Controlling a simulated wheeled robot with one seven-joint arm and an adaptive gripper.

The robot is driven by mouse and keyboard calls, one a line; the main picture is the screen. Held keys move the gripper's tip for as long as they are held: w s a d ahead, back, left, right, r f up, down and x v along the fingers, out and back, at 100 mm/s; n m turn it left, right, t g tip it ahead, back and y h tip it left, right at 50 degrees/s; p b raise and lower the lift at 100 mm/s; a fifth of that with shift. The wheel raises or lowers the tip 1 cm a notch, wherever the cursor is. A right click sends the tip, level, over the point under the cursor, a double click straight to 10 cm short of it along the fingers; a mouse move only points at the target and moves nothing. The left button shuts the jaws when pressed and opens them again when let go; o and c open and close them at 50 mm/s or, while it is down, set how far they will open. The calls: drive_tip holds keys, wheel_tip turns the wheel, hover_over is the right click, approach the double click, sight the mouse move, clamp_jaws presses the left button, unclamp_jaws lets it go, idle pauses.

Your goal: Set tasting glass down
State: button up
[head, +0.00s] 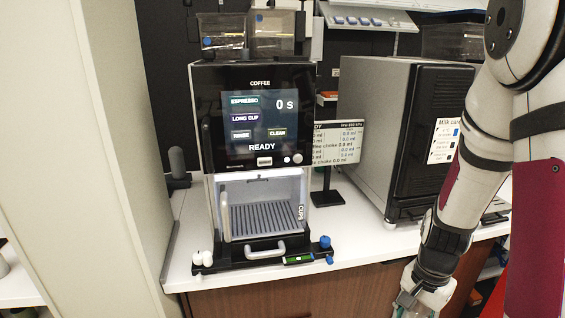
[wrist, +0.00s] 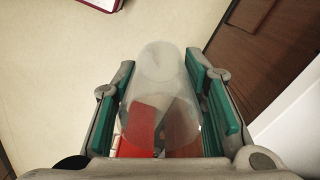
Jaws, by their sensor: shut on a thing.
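A clear tasting glass (wrist: 163,75) is between the two green-padded fingers of my gripper (wrist: 172,100) in the wrist view. My gripper is shut on the glass and holds it above the floor, in front of the wooden counter front. In the head view, my gripper (head: 408,308) is at the bottom edge, right of the middle, below the level of the counter top. It is mostly cut off there, and the glass cannot be made out clearly.
A coffee machine (head: 255,120) reading READY stands on the white counter (head: 350,228), its cup bay (head: 262,217) empty. A small display (head: 340,142) on a stand and a grey milk cooler (head: 375,120) stand to its right. Counter between machine and cooler is mostly clear.

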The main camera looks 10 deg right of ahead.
drive_tip(key=w+a+n+p, duration=0.1)
drive_tip(key=w+a+n, duration=1.2)
drive_tip(key=a, duration=0.1)
drive_tip(key=shift+a, duration=0.35)
